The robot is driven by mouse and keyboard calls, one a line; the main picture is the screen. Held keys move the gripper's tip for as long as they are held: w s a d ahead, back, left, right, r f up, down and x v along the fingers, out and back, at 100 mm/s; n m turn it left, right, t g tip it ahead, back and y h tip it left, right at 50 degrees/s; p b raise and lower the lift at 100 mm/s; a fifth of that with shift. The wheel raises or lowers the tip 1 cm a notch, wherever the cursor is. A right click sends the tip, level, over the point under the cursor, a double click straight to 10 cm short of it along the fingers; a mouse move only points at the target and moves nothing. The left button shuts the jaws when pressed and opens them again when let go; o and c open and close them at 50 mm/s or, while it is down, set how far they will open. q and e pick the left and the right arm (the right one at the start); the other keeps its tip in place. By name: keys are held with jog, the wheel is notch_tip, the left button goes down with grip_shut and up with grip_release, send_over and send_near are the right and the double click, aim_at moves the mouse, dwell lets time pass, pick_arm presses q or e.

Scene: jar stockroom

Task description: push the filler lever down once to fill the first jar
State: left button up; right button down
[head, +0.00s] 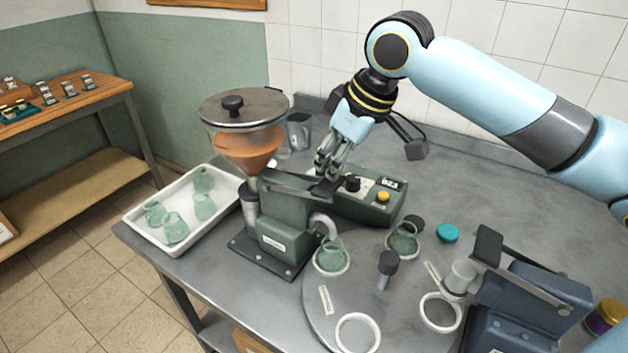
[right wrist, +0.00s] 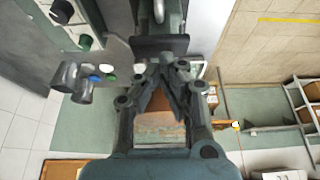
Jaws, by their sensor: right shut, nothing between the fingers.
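The filler has a lidded hopper (head: 245,145) of orange filling on a green body (head: 285,235). Its lever (head: 290,184) reaches right from the body and looks about level, ending in a dark pad (head: 327,188). My right gripper (head: 326,172) is shut and empty, pointing down just over the lever's pad. In the right wrist view the closed fingertips (right wrist: 163,68) lie close to the dark pad (right wrist: 160,47); I cannot tell whether they touch. An open green glass jar (head: 331,258) stands in a white ring beside the filler's spout (head: 323,224). My left gripper is not in view.
A white tray (head: 135,222) with several glass jars stands left of the filler. A control box (head: 365,203) with a yellow button is behind the lever. Another jar (head: 403,240), empty white rings (head: 358,335) and a blue lever machine (head: 530,300) stand to the right.

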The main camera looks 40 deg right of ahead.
aim_at(333, 184)
jog(key=shift+f, duration=0.15)
jog(key=shift+f+b, duration=0.3)
jog(key=shift+f, duration=0.25)
jog(key=shift+s+d+f+b, duration=0.15)
jog(key=shift+f+b, duration=0.45)
jog(key=shift+f, duration=0.75)
jog(key=shift+s+a+f+b, duration=0.15)
jog(key=shift+f+b, duration=0.45)
jog(key=shift+f, duration=0.75)
jog(key=shift+d, duration=0.1)
jog(key=shift+r, duration=0.1)
notch_tip(333, 184, up, 3)
jog(key=p, duration=0.3)
jog(key=shift+f, duration=0.2)
jog(key=shift+r+p, duration=0.8)
jog(key=shift+r, duration=1.2)
